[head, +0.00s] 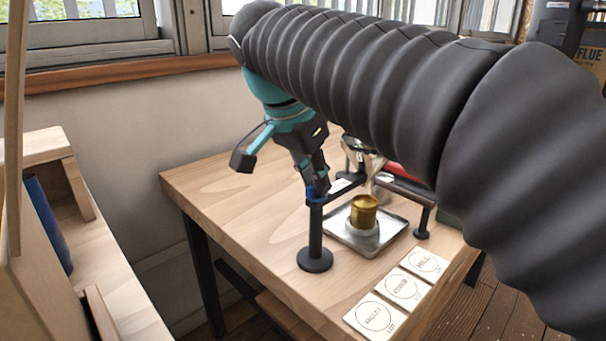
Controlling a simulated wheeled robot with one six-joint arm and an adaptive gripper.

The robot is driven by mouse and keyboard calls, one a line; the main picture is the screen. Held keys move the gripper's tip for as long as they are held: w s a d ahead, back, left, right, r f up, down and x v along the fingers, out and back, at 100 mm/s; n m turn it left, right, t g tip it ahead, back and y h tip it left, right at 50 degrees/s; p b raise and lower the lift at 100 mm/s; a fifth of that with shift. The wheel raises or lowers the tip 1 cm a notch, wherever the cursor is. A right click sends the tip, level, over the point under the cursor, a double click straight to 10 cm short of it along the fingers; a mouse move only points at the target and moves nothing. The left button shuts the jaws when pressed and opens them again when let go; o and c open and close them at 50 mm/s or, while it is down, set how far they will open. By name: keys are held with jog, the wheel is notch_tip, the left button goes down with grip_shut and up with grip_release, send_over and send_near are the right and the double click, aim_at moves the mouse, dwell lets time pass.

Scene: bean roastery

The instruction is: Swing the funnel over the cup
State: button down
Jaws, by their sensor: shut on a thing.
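A brass cup (363,213) stands on a pale round base on a square metal tray (395,231) on the wooden table. A black post (315,236) on a round foot stands left of the tray. A dark swing arm (347,186) with a pale label runs from the post toward the back right. A shiny metal piece, apparently the funnel (353,143), shows behind the cup, partly hidden by my arm. My gripper (317,190) points down at the top of the post, its jaws shut on the blue part there.
Several lettered cards (403,288) lie along the table's front edge. A second short black post (423,222) and a red item (398,172) are right of the tray. Bare tabletop (225,188) lies left. A wooden shelf unit (105,250) stands further left.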

dwell(0.5)
jog(key=c, duration=1.2)
grip_release()
jog(key=shift+o, duration=0.2)
jog(key=v, duration=1.2)
jog(key=shift+s, duration=0.1)
